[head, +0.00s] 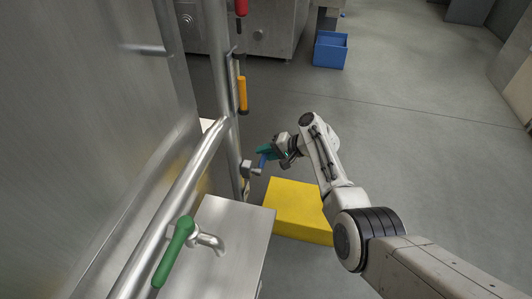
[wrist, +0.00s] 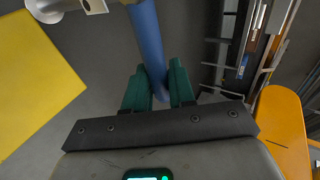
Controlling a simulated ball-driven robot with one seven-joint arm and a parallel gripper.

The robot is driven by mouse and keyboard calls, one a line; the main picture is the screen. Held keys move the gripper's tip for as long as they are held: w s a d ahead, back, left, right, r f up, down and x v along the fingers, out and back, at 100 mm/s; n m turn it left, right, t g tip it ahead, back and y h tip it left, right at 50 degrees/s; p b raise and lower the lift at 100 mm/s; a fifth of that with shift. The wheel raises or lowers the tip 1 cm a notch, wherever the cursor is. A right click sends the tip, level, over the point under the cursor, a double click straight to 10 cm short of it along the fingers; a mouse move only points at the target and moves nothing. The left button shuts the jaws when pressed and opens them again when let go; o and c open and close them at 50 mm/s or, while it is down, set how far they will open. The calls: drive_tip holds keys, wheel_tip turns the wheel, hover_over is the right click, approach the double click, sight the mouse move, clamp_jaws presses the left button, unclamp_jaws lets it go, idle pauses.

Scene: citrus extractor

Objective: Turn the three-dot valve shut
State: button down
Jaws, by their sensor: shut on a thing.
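A blue valve handle (head: 262,162) sticks out from a small metal valve body (head: 247,169) on the upright pipe, just above and left of the yellow block. My gripper (head: 265,153) reaches it from the right, its teal fingers shut on the handle. In the wrist view the blue handle (wrist: 148,40) runs between the two fingers (wrist: 160,83), and part of the metal valve body (wrist: 62,7) shows at the top left. A green-handled valve (head: 175,250), an orange handle (head: 242,95) and a red handle (head: 241,8) also show. I cannot make out dot marks on any valve.
A yellow block (head: 299,207) stands on the floor below my gripper. A steel box top (head: 235,225) and a slanting pipe (head: 165,205) lie to the left. A blue crate (head: 331,50) stands farther back. The floor on the right is clear.

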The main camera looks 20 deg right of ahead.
drive_tip(key=c, duration=1.1)
unclamp_jaws()
drive_tip(key=shift+o, duration=0.2)
drive_tip(key=shift+s+d+r+p, duration=0.15)
drive_tip(key=shift+d+r+p, duration=0.1)
drive_tip(key=shift+p, duration=0.15)
drive_tip(key=p+v, duration=0.5)
drive_tip(key=v, duration=0.5)
drive_tip(key=shift+p, duration=0.3)
drive_tip(key=shift+s+f, duration=0.1)
drive_tip(key=shift+f, duration=0.05)
drive_tip(key=shift+f, duration=0.1)
